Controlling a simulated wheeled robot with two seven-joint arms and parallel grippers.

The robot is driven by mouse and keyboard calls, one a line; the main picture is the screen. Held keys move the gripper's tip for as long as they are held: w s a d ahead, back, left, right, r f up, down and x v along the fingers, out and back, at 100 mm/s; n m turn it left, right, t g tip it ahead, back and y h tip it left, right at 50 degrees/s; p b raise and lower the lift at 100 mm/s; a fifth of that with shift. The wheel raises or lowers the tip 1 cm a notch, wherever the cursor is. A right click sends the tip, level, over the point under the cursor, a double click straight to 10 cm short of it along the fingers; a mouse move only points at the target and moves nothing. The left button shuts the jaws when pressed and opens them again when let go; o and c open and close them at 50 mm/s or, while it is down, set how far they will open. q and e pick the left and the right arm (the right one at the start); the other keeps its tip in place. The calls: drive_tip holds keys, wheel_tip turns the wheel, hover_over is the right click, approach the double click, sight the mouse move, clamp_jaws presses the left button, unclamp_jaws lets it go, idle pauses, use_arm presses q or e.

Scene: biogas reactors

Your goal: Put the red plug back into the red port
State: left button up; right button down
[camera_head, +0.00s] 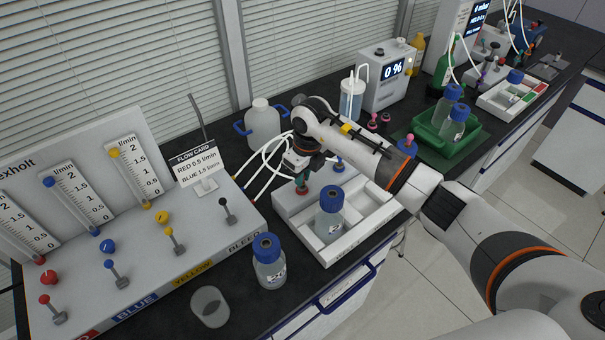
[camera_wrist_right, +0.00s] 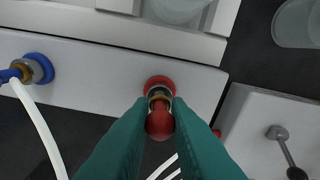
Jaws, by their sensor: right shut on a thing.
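My right gripper (camera_head: 302,178) is shut over the white block (camera_head: 285,205) of the bottle station. In the right wrist view its dark green fingers (camera_wrist_right: 160,125) grip the red plug (camera_wrist_right: 159,124). The red port (camera_wrist_right: 158,84), a red ring on the white block, shows just above the plug in that view, with a brass-coloured part between them. I cannot tell whether the plug tip is inside the port. In the head view the fingers hide most of the plug. A blue plug with a white hose sits in the blue port (camera_wrist_right: 38,68) at the left. My left gripper is not in view.
A blue-capped bottle (camera_head: 330,214) stands in the white tray beside the block. Another blue-capped bottle (camera_head: 268,262) and a clear cup (camera_head: 210,306) stand in front. White hoses run between the block and the flow panel (camera_head: 140,255) at the left.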

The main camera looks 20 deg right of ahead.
drive_tip(key=shift+f+b, duration=0.45)
drive_tip(key=shift+f, duration=0.1)
idle(0.5)
drive_tip(key=c, duration=1.3)
unclamp_jaws()
wheel_tip(320, 180, up, 12)
drive_tip(key=s+b, duration=0.1)
drive_tip(key=b, duration=0.1)
drive_tip(key=shift+d+b, duration=0.35)
drive_tip(key=shift+d, duration=0.1)
drive_tip(key=shift+s, duration=0.1)
